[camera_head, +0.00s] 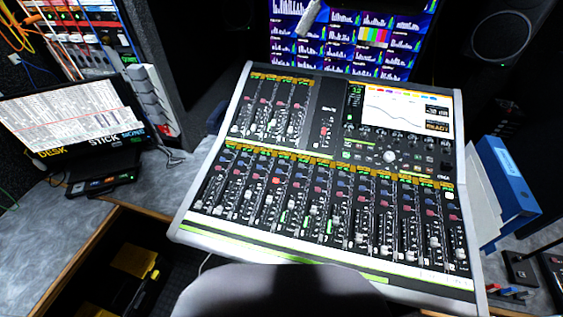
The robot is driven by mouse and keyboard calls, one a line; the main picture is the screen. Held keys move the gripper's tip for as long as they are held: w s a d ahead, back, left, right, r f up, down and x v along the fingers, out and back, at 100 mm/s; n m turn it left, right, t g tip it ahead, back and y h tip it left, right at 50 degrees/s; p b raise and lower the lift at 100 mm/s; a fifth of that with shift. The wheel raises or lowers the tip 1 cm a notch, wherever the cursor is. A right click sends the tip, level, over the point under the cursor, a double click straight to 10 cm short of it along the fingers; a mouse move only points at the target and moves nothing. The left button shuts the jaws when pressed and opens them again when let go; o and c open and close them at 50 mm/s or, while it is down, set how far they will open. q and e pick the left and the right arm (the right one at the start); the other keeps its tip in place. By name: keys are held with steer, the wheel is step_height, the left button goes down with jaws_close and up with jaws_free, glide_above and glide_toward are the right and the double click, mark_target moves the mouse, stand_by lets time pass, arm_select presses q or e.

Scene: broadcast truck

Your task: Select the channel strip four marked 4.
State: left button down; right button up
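The mixing console (330,137) fills the middle of the head view, tilted, with a pale frame. Its lower bank (325,205) holds a long row of channel strips with faders, small red and blue buttons and orange-topped displays. A shorter bank of strips (272,108) sits at its upper left. The strip markings are too small to read, so I cannot tell which strip is marked 4. Several small buttons on the lower bank glow green. Neither of my grippers is in view.
A lit screen (450,110) and knobs occupy the console's upper right. A monitor with level meters (345,45) stands behind. A display reading "DESK" (70,125) stands left. A blue binder (512,185) stands right of the console. A pale object (308,18) overlaps the monitor's top.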

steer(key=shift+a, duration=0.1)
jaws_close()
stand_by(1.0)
